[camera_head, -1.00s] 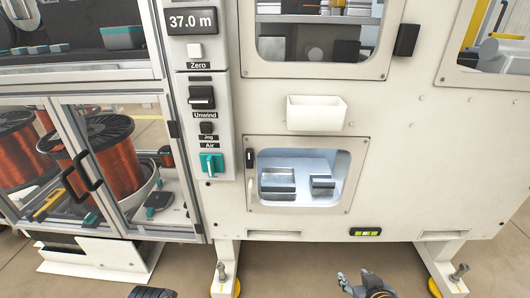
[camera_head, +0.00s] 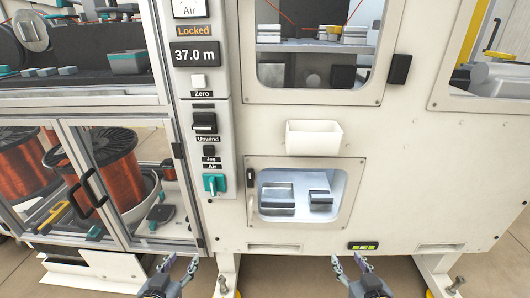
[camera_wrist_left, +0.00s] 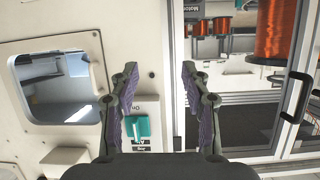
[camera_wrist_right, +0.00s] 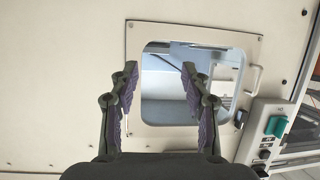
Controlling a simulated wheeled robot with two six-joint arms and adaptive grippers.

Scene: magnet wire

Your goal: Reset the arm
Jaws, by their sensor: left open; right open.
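My left gripper (camera_head: 179,264) is low in the head view, in front of the machine's lower edge. It is open and empty. In the left wrist view its fingers (camera_wrist_left: 159,90) stand apart, with the teal Air knob (camera_wrist_left: 141,126) showing between and behind them. My right gripper (camera_head: 350,264) is low and right of centre in the head view, also open and empty. In the right wrist view its fingers (camera_wrist_right: 159,90) stand apart in front of the lower window (camera_wrist_right: 165,85). Neither gripper touches anything.
The white machine (camera_head: 420,170) stands ahead, with a control panel (camera_head: 208,140) reading 37.0 m and Locked. A white bin (camera_head: 314,135) sticks out above the lower window (camera_head: 300,195). Copper spools (camera_head: 105,170) stand behind glass doors at the left. Open floor (camera_head: 300,275) lies in front.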

